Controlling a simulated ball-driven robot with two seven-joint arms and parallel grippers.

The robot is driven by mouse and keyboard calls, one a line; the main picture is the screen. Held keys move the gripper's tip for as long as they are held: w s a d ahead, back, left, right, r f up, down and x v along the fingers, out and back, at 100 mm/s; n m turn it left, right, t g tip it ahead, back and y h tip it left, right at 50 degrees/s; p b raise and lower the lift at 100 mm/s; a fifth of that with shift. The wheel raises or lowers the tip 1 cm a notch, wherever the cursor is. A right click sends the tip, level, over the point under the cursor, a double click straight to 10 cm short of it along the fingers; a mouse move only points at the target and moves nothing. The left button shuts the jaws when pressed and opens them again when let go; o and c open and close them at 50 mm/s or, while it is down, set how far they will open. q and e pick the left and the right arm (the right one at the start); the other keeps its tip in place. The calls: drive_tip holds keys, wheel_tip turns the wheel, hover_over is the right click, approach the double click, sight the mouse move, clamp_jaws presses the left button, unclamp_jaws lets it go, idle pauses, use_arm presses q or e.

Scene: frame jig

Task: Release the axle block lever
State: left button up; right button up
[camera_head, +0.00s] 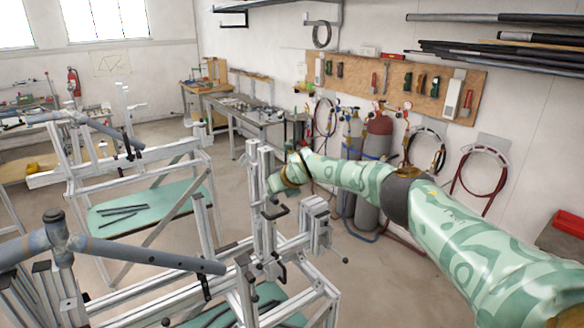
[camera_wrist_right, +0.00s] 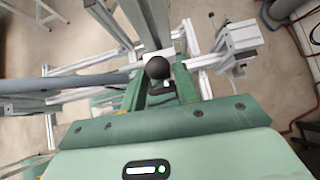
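My right arm reaches from the right to the upright posts of the near frame jig (camera_head: 252,195) in the head view. My right gripper (camera_head: 274,197) is beside these posts, small and partly hidden. In the right wrist view its two green fingers (camera_wrist_right: 161,80) are apart, with a round black knob (camera_wrist_right: 158,67) in line with the gap between them. I cannot tell if they touch the knob. What the knob is fixed to is mostly hidden. A metal block (camera_wrist_right: 238,38) is to the right of the fingers. My left gripper is not in view.
A grey-blue frame tube (camera_head: 140,255) lies across the jig at left. A block on a post (camera_head: 316,222) and a small dark knob (camera_head: 345,260) are right of the gripper. A second jig (camera_head: 135,165) is behind. Gas cylinders (camera_head: 375,150) stand by the wall.

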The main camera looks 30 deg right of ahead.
drive_tip(key=b+v, duration=0.2)
drive_tip(key=v, duration=1.1)
drive_tip(key=shift+r+b, duration=0.2)
drive_tip(key=shift+b, duration=0.15)
drive_tip(key=shift+a, duration=0.1)
